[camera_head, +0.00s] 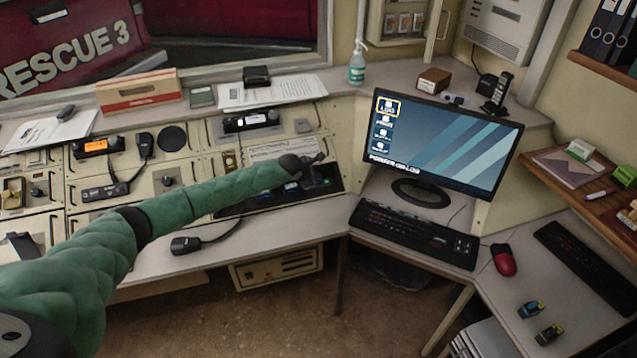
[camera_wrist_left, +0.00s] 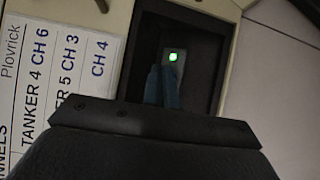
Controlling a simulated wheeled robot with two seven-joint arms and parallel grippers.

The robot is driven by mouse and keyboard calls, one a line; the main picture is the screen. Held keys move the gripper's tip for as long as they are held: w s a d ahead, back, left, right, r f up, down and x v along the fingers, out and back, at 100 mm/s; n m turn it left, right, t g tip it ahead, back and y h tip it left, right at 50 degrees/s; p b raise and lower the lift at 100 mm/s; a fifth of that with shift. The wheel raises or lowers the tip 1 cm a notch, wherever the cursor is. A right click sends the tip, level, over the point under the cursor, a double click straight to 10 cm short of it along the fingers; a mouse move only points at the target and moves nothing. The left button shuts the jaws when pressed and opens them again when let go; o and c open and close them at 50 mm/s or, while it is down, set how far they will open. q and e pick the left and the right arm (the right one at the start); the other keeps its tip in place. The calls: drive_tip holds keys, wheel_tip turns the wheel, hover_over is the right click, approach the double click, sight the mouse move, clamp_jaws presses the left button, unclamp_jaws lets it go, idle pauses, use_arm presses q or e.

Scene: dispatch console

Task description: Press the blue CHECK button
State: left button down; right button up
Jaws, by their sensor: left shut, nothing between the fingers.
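My left arm in its green sleeve reaches across the console from the left in the head view. My left gripper (camera_head: 318,173) is over the right part of a black recessed button panel (camera_head: 335,186). Small bluish and green spots show on this panel left of the gripper, too small to read. In the left wrist view the shut, empty fingers (camera_wrist_left: 163,86) point into the dark recess, close to a small lit green light (camera_wrist_left: 173,57). I cannot tell whether they touch anything. The blue CHECK button is not clearly made out; the gripper may hide it. My right gripper is not in view.
A printed channel list (camera_wrist_left: 62,75) lies beside the recess. A monitor (camera_head: 445,145) and keyboard (camera_head: 415,232) stand to the right. A sanitizer bottle (camera_head: 357,70) stands behind.

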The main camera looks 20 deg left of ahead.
use_arm(q)
drive_tip(key=shift+r, duration=0.2)
drive_tip(key=shift+r+p, duration=0.65)
drive_tip(key=shift+r, duration=1.9)
